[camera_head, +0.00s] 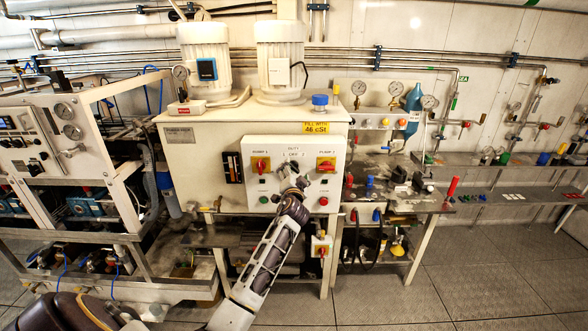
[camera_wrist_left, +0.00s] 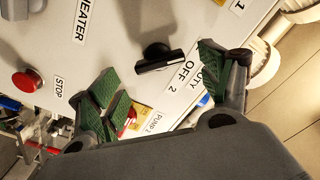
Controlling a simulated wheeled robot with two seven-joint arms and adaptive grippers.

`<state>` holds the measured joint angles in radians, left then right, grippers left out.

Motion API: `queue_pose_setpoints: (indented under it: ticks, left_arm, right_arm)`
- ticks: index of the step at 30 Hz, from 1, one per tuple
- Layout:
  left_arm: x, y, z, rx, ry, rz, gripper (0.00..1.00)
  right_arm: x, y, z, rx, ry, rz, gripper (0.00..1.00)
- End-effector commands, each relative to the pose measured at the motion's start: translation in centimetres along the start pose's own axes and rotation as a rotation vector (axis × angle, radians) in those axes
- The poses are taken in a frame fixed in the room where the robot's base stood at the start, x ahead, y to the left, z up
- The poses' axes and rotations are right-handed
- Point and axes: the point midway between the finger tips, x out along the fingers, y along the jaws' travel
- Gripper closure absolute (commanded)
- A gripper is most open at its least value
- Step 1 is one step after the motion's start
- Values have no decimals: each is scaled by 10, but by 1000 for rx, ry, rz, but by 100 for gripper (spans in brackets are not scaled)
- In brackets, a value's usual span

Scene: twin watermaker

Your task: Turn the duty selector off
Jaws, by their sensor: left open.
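The duty selector (camera_wrist_left: 158,57) is a black knob with a raised bar on the pale control panel (camera_head: 251,150). In the left wrist view its bar does not line up with the OFF mark and is turned to the side away from the 2. My left gripper (camera_wrist_left: 156,80) is open, its green-padded fingers apart on either side of the knob, not visibly touching it. In the head view the left gripper (camera_head: 293,182) is in front of the panel's middle, and hides the knob.
A red stop button (camera_wrist_left: 27,80) and, in the head view, red-yellow switches for pump 1 (camera_head: 261,164) and pump 2 (camera_head: 326,164) flank the selector. A low bench (camera_head: 425,206) with tools stands right. The floor (camera_head: 480,275) at front right is clear.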

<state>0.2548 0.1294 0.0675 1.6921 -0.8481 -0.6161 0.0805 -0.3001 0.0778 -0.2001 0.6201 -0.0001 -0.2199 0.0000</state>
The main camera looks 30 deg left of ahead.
Motion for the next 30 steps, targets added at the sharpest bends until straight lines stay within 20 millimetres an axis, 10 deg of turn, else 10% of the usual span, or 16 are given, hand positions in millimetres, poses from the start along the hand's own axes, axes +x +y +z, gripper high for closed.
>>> queue_pose_setpoints:
  ticks: [25,30]
  left_arm:
    - [33,0,0,0,0,0,21]
    - [33,0,0,0,0,0,42]
  right_arm:
    - [-5,4,0,-2,-1,5,60]
    - [-5,5,0,-2,-1,5,60]
